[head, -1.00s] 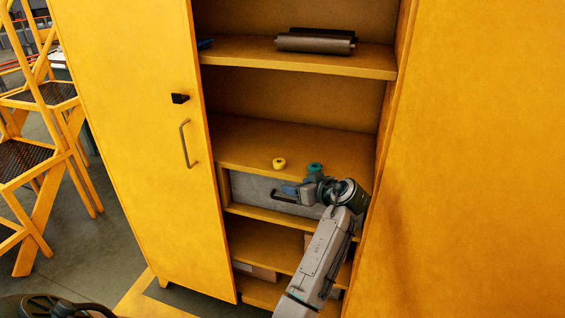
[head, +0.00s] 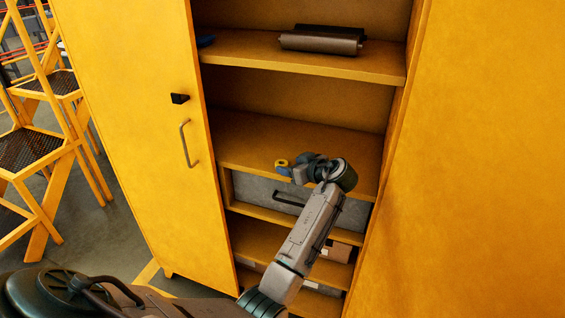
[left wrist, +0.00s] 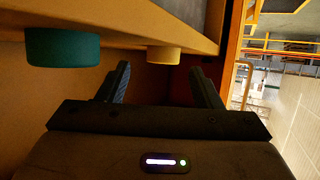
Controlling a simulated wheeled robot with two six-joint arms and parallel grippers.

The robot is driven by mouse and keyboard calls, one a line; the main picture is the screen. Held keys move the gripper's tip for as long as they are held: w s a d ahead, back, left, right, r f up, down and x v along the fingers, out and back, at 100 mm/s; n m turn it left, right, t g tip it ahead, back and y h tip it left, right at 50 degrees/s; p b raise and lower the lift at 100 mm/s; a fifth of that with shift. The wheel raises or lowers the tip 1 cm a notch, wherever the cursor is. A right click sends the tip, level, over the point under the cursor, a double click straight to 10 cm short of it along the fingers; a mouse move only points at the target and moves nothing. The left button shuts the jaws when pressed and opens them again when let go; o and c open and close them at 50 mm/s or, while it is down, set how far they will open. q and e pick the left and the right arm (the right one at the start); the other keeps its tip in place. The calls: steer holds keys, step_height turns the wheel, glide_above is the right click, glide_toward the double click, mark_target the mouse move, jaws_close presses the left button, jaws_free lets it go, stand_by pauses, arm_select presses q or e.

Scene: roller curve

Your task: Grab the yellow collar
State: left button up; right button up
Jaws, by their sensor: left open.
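The yellow collar (head: 281,163) is a small ring near the front edge of the middle shelf in the head view. My left gripper (head: 285,170) is right at it, with blue fingers, and covers part of it. In the left wrist view the left gripper (left wrist: 160,78) is open, its two fingers spread apart. The yellow collar (left wrist: 164,55) shows in the gap between them, toward the upper side. I cannot tell whether the fingers touch it. My right gripper is not in view.
A teal collar (left wrist: 63,47) stands beside the yellow one in the left wrist view; my wrist hides it in the head view. Below the shelf (head: 245,135) is a grey drawer (head: 258,190). A dark roller (head: 320,40) lies on the shelf above. The yellow cabinet door (head: 140,120) stands at left.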

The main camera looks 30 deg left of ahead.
mark_target(284, 164)
arm_select(q)
steer(key=x, duration=0.1)
steer(key=p+x, duration=0.1)
steer(key=x, duration=0.1)
steer(key=shift+s+a, duration=0.2)
steer(key=shift+a, duration=0.1)
steer(key=shift+w+f, duration=0.15)
steer(key=shift+f, duration=0.05)
steer(key=shift+c, duration=1.4)
steer(key=shift+r, duration=0.1)
steer(key=c, duration=0.8)
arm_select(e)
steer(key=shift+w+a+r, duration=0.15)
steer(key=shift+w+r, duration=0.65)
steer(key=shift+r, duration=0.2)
